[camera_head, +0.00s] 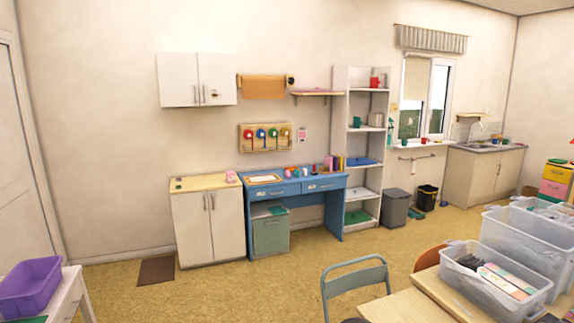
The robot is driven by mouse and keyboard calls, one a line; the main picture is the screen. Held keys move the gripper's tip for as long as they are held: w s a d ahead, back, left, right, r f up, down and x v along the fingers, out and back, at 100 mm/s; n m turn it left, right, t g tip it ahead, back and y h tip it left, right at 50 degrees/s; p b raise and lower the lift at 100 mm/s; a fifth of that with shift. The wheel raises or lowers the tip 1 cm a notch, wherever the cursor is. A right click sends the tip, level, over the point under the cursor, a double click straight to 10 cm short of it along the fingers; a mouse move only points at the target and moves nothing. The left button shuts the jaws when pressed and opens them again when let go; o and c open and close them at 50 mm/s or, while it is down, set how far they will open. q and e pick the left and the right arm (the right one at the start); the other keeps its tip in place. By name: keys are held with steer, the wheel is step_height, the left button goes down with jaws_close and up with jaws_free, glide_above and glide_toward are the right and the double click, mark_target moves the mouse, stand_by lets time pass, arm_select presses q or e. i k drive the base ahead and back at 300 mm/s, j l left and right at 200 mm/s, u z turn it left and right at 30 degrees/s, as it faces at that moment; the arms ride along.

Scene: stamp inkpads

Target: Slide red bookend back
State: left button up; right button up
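A small reddish-pink upright piece (328,162) stands near the right end of the blue desk (296,189), beside a few upright books (339,163). It may be the red bookend, but it is too small and far away to tell. Another red item (374,82) sits on the top of the white shelf unit; its kind is unclear. Neither of my grippers is in view.
A metal chair (354,283), a wooden table and clear plastic bins (490,279) fill the near right. Open floor lies before the desk.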

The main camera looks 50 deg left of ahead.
mark_target(374, 81)
steer(key=u, duration=1.5)
